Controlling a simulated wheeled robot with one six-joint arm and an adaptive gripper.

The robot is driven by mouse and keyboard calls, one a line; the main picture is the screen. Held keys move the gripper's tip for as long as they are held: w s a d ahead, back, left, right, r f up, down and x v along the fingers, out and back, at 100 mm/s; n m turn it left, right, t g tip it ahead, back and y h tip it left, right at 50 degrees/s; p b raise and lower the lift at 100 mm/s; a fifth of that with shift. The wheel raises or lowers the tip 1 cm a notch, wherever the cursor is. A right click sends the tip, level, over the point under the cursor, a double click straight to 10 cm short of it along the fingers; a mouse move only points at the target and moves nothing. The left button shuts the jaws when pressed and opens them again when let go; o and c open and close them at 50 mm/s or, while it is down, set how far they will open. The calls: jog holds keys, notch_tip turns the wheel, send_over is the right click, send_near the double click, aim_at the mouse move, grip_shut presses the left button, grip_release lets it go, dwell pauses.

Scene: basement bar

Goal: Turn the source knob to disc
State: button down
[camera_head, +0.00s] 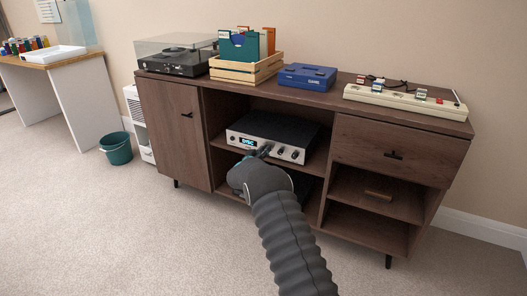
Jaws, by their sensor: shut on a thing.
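The amplifier (283,129) has a black top, a silver front and a small lit blue display (247,142). It sits in the upper middle bay of the brown cabinet. Dark round knobs (281,151) show on the right part of its front. My gripper (265,151) reaches the front panel just right of the display and is shut on a knob there. The fingers mostly hide that knob, so its pointer and label cannot be read. The display text is too small to read surely.
A teal bucket (116,149) stands left. Carpet in front is clear.

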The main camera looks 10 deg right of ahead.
jog(key=shift+a+r, duration=0.15)
jog(key=shift+r, duration=0.05)
dwell(0.3)
jog(key=c, duration=1)
grip_release()
jog(key=shift+a, duration=0.1)
jog(key=shift+f, duration=0.1)
jog(key=shift+d, duration=0.2)
jog(key=v, duration=1.2)
